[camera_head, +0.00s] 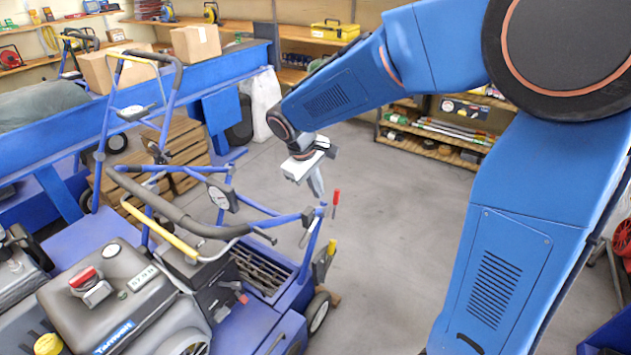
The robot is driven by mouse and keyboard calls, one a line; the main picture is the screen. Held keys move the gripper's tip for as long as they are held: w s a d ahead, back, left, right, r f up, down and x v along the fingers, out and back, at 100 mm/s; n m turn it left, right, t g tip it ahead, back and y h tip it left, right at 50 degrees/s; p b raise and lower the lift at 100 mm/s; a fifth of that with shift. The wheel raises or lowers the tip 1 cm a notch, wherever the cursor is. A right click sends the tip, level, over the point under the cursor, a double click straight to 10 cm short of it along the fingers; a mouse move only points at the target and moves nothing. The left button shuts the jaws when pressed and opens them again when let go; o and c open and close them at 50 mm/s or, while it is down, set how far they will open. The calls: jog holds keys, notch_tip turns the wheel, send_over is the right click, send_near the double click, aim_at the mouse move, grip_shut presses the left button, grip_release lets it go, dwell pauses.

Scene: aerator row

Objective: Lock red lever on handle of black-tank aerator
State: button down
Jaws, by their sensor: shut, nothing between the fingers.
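The black-tank aerator (110,283) stands at the lower left, with a dark tank and a red cap on top. Its handle (190,222) has a black grip and a yellow bar, and blue tubes run right to a pivot. A red lever (336,197) stands roughly upright at the right end of the handle tubes, on a thin metal shank. My gripper (316,188) is shut and empty, pointing down just left of and slightly above the red lever. They look apart in the picture, but the depth gap cannot be told.
Another blue handle frame (107,110) rises behind the aerator. A blue trailer (225,65) and wooden crates (183,140) stand at the back left. A low shelf (430,148) with tools is at the back. The grey floor (395,240) right of the aerator is clear.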

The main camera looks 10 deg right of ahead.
aim_at(335, 204)
jog(key=w+d+f, duration=0.3)
jog(key=d+f, duration=0.1)
jog(key=f, duration=0.1)
jog(key=shift+d, duration=0.2)
jog(key=shift+d, duration=0.1)
dwell(0.5)
